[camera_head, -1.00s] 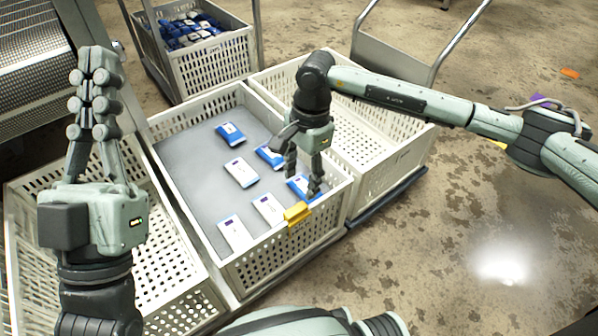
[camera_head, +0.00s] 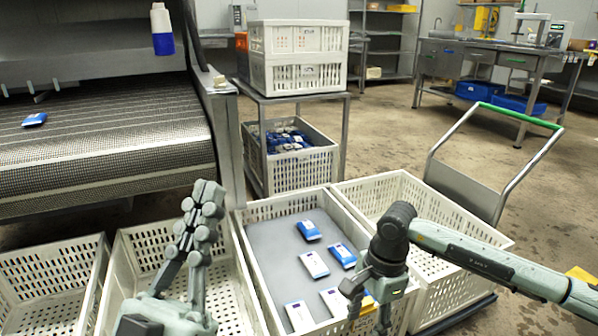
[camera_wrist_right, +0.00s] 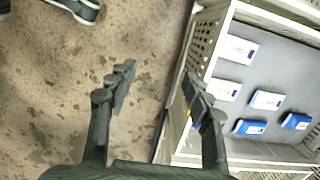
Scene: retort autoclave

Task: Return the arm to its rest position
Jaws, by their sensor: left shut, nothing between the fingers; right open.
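My left gripper (camera_head: 203,207) is in the lower left of the head view, pointing up above a white crate, with its fingers together and nothing between them. My right gripper (camera_head: 366,306) points down at the front right of the grey-lined crate (camera_head: 262,268). The right wrist view shows its fingers (camera_wrist_right: 158,75) spread and empty, over bare floor beside the crate wall (camera_wrist_right: 206,42). The right arm (camera_head: 480,258) reaches in from the right. Several white-and-blue pouches lie in the crate, such as one at its back (camera_head: 308,230); the gripper partly hides the crate's front.
Another white crate (camera_head: 455,215) stands under the right arm, with a handled cart (camera_head: 470,190) behind it. A mesh conveyor (camera_head: 100,145) is at back left. A rack holding crates (camera_head: 297,98) stands at the back. The floor at right (camera_head: 560,215) is mostly open.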

